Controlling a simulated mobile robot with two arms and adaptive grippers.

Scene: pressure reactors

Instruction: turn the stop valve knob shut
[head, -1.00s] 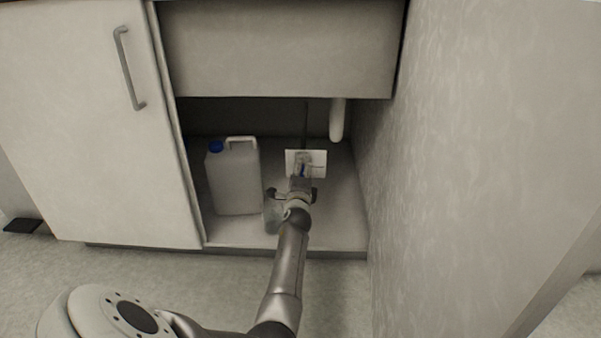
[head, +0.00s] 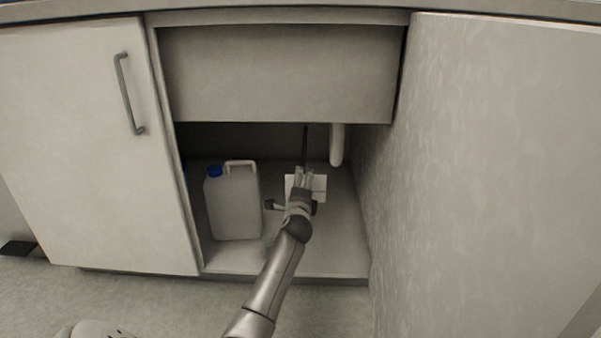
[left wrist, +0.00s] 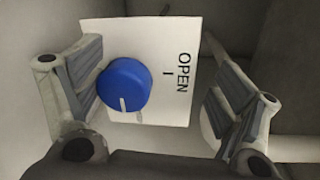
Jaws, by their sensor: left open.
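The stop valve knob (left wrist: 125,84) is round and blue, with a white line that points down in the left wrist view. It sits in front of a white plate (left wrist: 178,45) marked OPEN with a short bar, right of the knob. In the head view the plate (head: 319,187) is low inside the cabinet and the arm hides the knob. My left gripper (left wrist: 157,88) is open, with a finger on each side of the knob. The knob is much nearer the left-hand finger; whether they touch, I cannot tell. In the head view the gripper (head: 303,175) overlaps the plate.
A pale jerrycan with a blue cap (head: 235,205) stands on the cabinet floor left of my arm. A white drain pipe (head: 337,145) hangs just above and right of the plate. A cabinet door (head: 85,150) is at left and a wall panel (head: 480,170) at right.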

